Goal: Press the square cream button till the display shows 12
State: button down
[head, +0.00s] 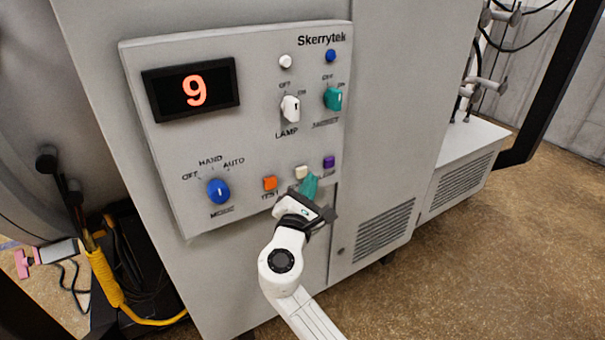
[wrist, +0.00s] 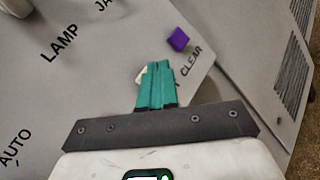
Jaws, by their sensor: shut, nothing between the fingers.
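The control panel (head: 240,145) is tilted in the head view. The square cream button (head: 301,172) sits low on the panel, between an orange button and a purple one. My gripper (head: 309,184) is shut and empty, its teal fingers close to the cream button's lower right side. In the wrist view the shut fingertips (wrist: 155,68) cover most of the cream button (wrist: 141,76); only a sliver shows at their left. I cannot tell whether the tips touch it.
The orange TEST button (head: 270,183) is left of the cream one, and the purple CLEAR button (head: 328,162) is close on its right. It also shows in the wrist view (wrist: 178,39). A blue MODE knob (head: 218,191), a white LAMP switch (head: 290,108) and a teal switch (head: 333,98) are farther off.

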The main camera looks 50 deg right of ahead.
jog(key=shift+w, duration=0.15)
jog(key=shift+w+d, duration=0.15)
jog(key=shift+w, duration=0.15)
jog(key=shift+w+d, duration=0.1)
jog(key=shift+w, duration=0.3)
dwell(1.1)
jog(key=shift+s, duration=0.1)
jog(key=shift+s+a, duration=0.2)
jog(key=shift+s, duration=0.55)
jog(key=s, duration=0.2)
jog(key=s+a+p, duration=0.1)
jog(key=s, duration=0.1)
jog(key=shift+s+a, duration=0.2)
jog(key=shift+s, duration=0.2)
dwell(0.9)
